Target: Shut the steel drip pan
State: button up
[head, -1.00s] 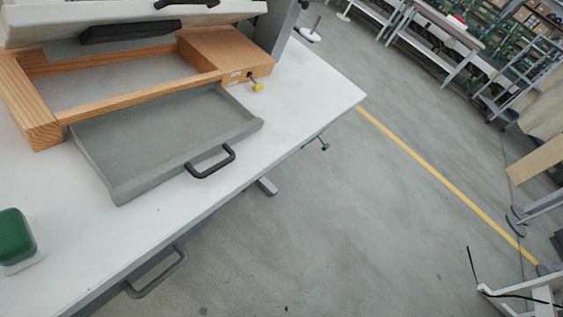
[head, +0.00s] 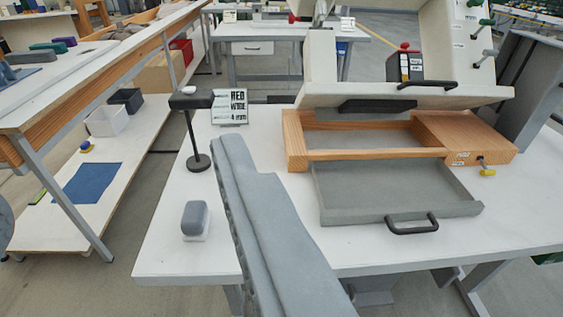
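The steel drip pan (head: 385,185) is a shallow grey tray with a low front wall. It is pulled out toward me from under the wooden frame (head: 294,143) and lies above the white table top. Its dark bar handle (head: 411,227) sticks out from the front wall and nothing touches it. I do not see fingers of my gripper in this view. A long grey shape (head: 268,205) runs from the bottom edge up left of the pan; I cannot tell if it is part of my arm. It hides some of the table.
A tilted pale platen (head: 400,95) with a black handle hangs above the frame. A yellow-ended knob (head: 487,170) is at the frame's right. A grey block on a white base (head: 195,220), a black stand (head: 192,130) and a sign (head: 229,107) stand left on the table.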

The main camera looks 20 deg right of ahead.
aim_at(388, 191)
jog(key=z, duration=1.05)
